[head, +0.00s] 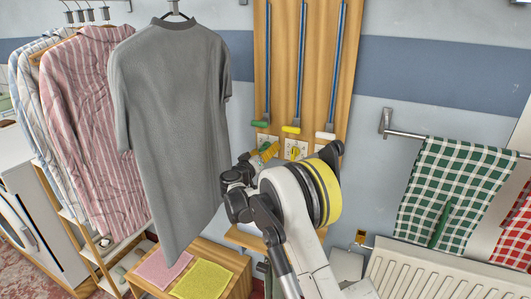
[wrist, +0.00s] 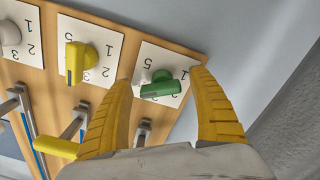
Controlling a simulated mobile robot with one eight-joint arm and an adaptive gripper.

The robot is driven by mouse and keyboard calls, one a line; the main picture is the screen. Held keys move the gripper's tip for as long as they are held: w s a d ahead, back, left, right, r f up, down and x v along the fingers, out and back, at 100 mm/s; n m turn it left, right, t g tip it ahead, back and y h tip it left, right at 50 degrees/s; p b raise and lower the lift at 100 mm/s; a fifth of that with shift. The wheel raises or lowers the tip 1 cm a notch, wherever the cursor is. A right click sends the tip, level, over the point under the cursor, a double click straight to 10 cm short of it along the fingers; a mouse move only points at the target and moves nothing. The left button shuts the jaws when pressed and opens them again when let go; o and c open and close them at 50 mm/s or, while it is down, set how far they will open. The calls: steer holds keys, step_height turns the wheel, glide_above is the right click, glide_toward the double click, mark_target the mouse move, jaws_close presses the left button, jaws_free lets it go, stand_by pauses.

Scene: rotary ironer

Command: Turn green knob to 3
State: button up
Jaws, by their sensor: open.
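The green knob (wrist: 162,84) sits on a white numbered plate (wrist: 182,73) on the wooden panel in the wrist view, which shows the panel turned upside down. Its long handle reaches left in that view; 1 and 5 show on the plate, while the number at the handle's tip is unclear. My gripper (wrist: 163,77) is open, its yellow fingers on either side of the knob in the picture. I see no contact. In the head view my gripper (head: 265,152) is at the panel's lower left, and it hides the green knob there.
A yellow knob (wrist: 76,60) and a white knob (wrist: 9,33) sit beside it on similar plates. Levers with green (head: 260,124), yellow (head: 291,129) and white (head: 325,135) handles hang above the plates. A grey shirt (head: 170,120) hangs close left of my gripper.

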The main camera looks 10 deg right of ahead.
steer(key=c, duration=1.2)
steer(key=shift+n, duration=0.3)
steer(key=n, duration=0.5)
steer(key=shift+r+n, duration=0.2)
steer(key=shift+n, duration=0.1)
steer(key=n, duration=0.5)
steer(key=shift+r+n, duration=0.1)
steer(key=shift+n, duration=0.2)
